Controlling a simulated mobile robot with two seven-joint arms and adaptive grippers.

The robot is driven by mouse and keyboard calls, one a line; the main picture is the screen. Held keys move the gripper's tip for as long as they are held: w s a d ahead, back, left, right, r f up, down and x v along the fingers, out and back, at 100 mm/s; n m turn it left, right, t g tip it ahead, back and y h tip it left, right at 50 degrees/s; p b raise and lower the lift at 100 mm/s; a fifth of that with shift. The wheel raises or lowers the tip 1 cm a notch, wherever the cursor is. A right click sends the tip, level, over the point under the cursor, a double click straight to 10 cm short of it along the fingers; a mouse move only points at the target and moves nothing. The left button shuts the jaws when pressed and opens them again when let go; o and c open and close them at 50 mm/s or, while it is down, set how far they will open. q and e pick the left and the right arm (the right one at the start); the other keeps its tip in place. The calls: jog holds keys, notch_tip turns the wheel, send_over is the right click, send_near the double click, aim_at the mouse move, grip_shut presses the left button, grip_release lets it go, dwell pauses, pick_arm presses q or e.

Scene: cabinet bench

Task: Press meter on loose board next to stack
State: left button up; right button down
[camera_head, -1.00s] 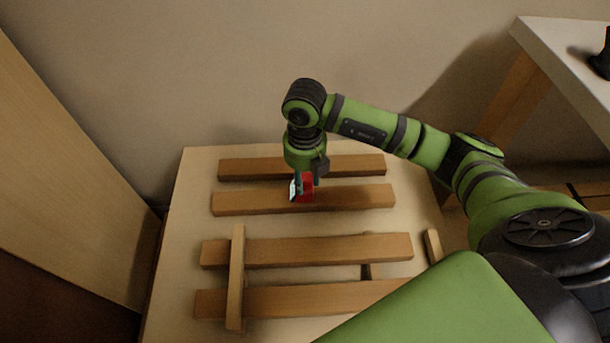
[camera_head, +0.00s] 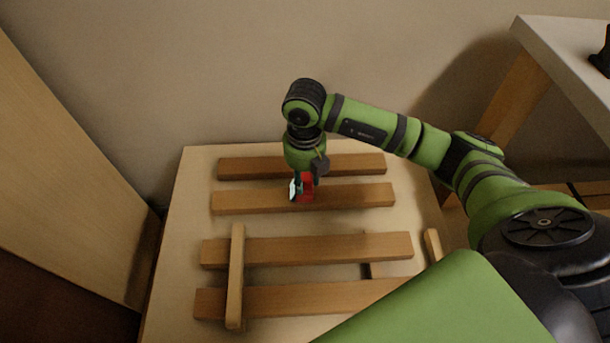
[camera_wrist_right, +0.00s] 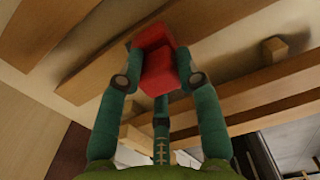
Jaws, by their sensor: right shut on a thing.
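The meter is a small red block (camera_head: 307,184) with a pale face on its left side. It is at the second board from the back (camera_head: 360,196); I cannot tell whether it touches the wood. My right gripper (camera_head: 303,184) points down and is shut on the meter. In the right wrist view the red meter (camera_wrist_right: 158,62) sits between the green fingers of the right gripper (camera_wrist_right: 160,80), in front of a board. The stack looks like two front boards (camera_head: 340,248) (camera_head: 270,300) with a crosspiece (camera_head: 236,280) lying over them. My left gripper is not in view.
Another board (camera_head: 350,164) lies at the back of the pale bench top (camera_head: 185,220). A short wood piece (camera_head: 433,244) lies at the right edge. A white table (camera_head: 560,60) stands at the right, and a wood panel (camera_head: 70,170) at the left.

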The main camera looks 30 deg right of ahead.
dwell(0.3)
notch_tip(320, 180, up, 6)
jog(key=p, duration=0.5)
jog(key=shift+w+r+p, duration=0.3)
jog(key=shift+r+p, duration=0.05)
jog(key=shift+p, duration=0.1)
dwell(0.6)
